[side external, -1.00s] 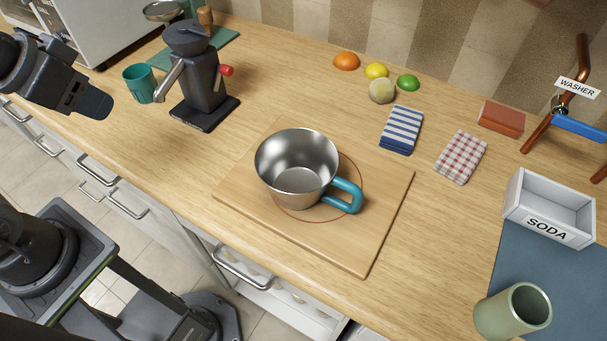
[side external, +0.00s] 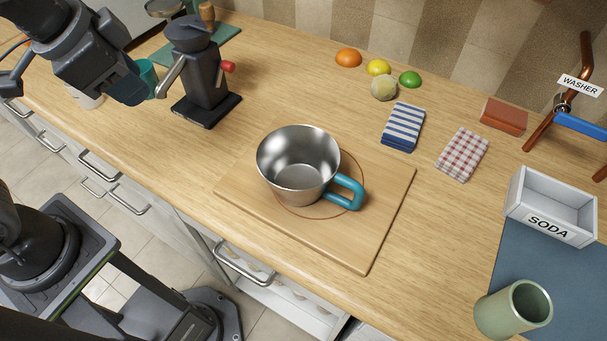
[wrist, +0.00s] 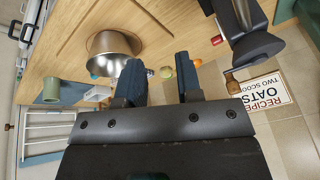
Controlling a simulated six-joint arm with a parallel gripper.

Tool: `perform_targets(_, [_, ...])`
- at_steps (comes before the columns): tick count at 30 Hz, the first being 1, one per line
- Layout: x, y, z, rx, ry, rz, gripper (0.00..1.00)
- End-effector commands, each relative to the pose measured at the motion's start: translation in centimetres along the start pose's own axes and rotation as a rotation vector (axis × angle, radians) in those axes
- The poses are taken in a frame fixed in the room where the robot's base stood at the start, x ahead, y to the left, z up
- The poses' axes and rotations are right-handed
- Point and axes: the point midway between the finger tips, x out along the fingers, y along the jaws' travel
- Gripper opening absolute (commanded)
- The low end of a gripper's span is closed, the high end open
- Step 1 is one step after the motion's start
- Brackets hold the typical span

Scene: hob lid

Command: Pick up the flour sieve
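The flour sieve appears to be the steel cup-shaped vessel (side external: 298,165) with a teal loop handle (side external: 346,191). It stands upright on a wooden board (side external: 375,235), handle to the right. In the wrist view its steel body (wrist: 113,47) shows beyond the left finger. My gripper (side external: 130,92) is at the upper left of the side view, well away from the vessel. The wrist view shows its two fingers (wrist: 160,68) spread apart with nothing between them.
A dark grinder-like device (side external: 203,80) with a red knob stands between my gripper and the board. A teal cup (side external: 148,74) is partly hidden behind my gripper. Fruit (side external: 378,67), folded cloths (side external: 403,127), a SODA box (side external: 552,205) and a green cup (side external: 513,310) lie further right.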

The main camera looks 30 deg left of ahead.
Motion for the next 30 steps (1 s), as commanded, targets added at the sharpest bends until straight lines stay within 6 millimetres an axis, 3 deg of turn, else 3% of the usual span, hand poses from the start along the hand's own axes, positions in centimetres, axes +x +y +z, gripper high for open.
perform_targets(1, [0.5,1.7,-1.9,0.141,-0.026,0.026,0.33])
perform_targets(6, [2.0,7.9,-6.6,0.589,-0.085,0.078,0.33])
perform_targets(13, [3.9,15.5,-9.2,1.000,-0.126,0.114,0.33])
perform_targets(16, [4.3,17.0,-9.4,1.073,-0.133,0.119,0.33])
perform_targets(20, [5.5,17.4,-9.3,1.097,-0.137,0.121,0.33])
perform_targets(30, [11.5,17.5,-8.2,1.093,-0.138,0.121,0.33])
